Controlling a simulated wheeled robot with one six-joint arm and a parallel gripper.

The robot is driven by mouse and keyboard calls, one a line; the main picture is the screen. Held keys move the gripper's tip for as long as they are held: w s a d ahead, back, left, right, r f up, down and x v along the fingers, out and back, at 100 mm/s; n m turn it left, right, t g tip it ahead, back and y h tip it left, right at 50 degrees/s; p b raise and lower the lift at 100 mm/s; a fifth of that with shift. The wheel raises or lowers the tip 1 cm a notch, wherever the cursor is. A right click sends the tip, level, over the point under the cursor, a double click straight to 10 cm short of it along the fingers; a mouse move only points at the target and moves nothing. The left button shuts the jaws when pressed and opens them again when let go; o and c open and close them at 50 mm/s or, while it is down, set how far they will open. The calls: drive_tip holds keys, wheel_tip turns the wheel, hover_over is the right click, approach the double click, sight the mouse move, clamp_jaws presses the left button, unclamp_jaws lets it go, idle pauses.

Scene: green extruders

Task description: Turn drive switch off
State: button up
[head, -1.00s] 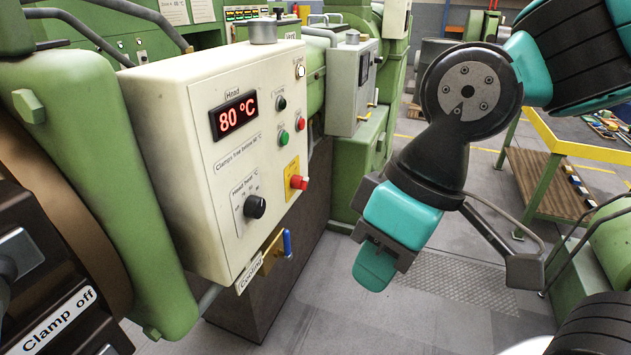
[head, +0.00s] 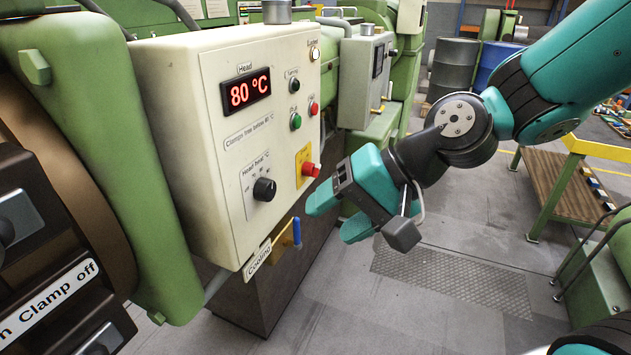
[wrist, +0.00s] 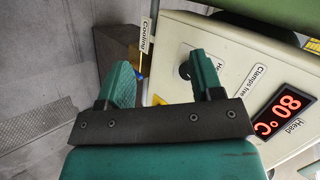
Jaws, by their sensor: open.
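No switch in view has a readable "Drive" label, so I cannot tell which one is the drive switch. The cream control panel (head: 225,150) carries a small black switch (head: 294,85) at its upper right, its label too small to read. Below it is a larger black head heat knob (head: 264,189), also in the wrist view (wrist: 185,71). My gripper (head: 333,217) is open and empty, its fingers apart, in front of and right of the panel's lower right edge. In the wrist view, my gripper (wrist: 160,76) has the panel's lower part beyond its right finger.
The panel has a red stop button (head: 310,169) on a yellow plate, a green button (head: 295,121) and an 80 °C display (head: 246,92). A blue-handled cooling valve (head: 296,231) sticks out below. A grey box (head: 362,80) stands behind.

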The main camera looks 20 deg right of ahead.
drive_tip(key=w+d+f+m+t+b, duration=0.2)
drive_tip(key=w+d+f+m+t, duration=0.3)
drive_tip(key=w+m, duration=0.45)
drive_tip(key=m+t+h, duration=0.2)
drive_tip(key=m+t, duration=0.3)
drive_tip(key=m, duration=0.4)
approach(315, 171)
drive_tip(key=shift+n, duration=0.25)
drive_tip(key=p+x, duration=0.5)
drive_tip(key=x, duration=0.4)
drive_tip(key=shift+w+a, duration=0.15)
drive_tip(key=shift+w, duration=0.2)
drive_tip(key=shift+f, duration=0.1)
drive_tip(key=c, duration=0.9)
